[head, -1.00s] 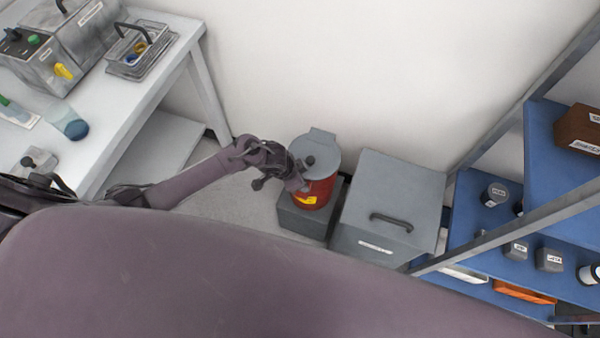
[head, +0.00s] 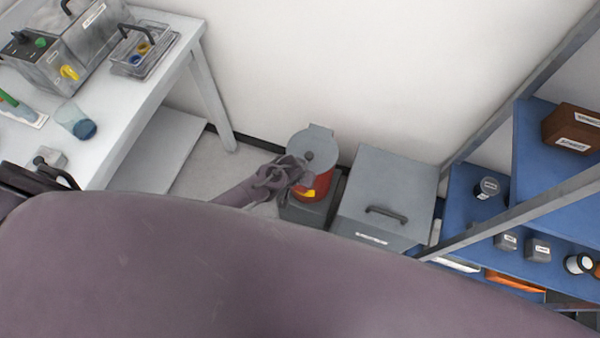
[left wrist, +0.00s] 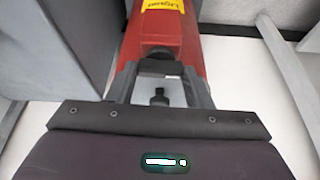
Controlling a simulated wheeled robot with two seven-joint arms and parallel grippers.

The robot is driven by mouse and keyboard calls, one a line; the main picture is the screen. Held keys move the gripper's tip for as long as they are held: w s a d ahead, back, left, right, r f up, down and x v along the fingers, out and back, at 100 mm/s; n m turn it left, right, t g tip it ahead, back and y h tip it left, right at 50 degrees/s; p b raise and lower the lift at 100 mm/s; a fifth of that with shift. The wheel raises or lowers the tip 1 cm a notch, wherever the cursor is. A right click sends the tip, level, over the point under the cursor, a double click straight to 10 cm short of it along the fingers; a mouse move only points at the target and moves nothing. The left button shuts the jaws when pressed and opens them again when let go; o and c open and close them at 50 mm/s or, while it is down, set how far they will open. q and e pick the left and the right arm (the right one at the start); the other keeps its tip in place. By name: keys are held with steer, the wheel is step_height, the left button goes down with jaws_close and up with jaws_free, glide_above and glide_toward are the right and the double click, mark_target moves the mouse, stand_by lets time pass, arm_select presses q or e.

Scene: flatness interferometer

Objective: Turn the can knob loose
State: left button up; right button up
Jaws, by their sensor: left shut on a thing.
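The can (head: 318,186) is red with a yellow label and a round grey lid (head: 311,141). It stands on a dark grey box on the floor by the wall. A small dark knob (head: 309,157) shows at the lid. My left gripper (head: 303,174) is at the near side of the can, just below the lid, and partly covers it. In the left wrist view, the red can (left wrist: 165,32) fills the top middle. The two fingers (left wrist: 160,72) are shut on a dark knob-like part in front of it; their exact contact is hard to see. My right gripper is not in view.
The dark grey box (head: 302,213) is under the can. A grey lidded bin (head: 392,180) with a black handle stands close on the right. A blue-shelved rack (head: 470,212) is farther right. A white table (head: 150,75) with equipment is on the left. A white wall is behind.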

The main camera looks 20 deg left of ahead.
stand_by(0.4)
arm_select(q)
steer(key=o, duration=1)
steer(key=shift+p+v, duration=0.45)
steer(key=shift+v, duration=3.5)
steer(key=shift+f, duration=0.15)
steer(key=s+a+f+g, duration=0.1)
steer(key=s+a+f, duration=0.2)
steer(key=s+f, duration=0.5)
steer(key=s+a+f+g, duration=0.1)
steer(key=s+a+f, duration=0.4)
steer(key=f, duration=0.4)
steer(key=shift+m+g, duration=0.6)
steer(key=shift+g, duration=0.1)
steer(key=s+f, duration=0.2)
steer(key=s, duration=0.4)
steer(key=s+a+f+b, duration=0.1)
steer(key=s+f, duration=0.2)
steer(key=s, duration=0.4)
steer(key=s+f, duration=0.3)
steer(key=s, duration=0.3)
steer(key=shift+s+a+f, duration=0.1)
steer(key=shift+s+a, duration=0.1)
steer(key=shift+s, duration=0.05)
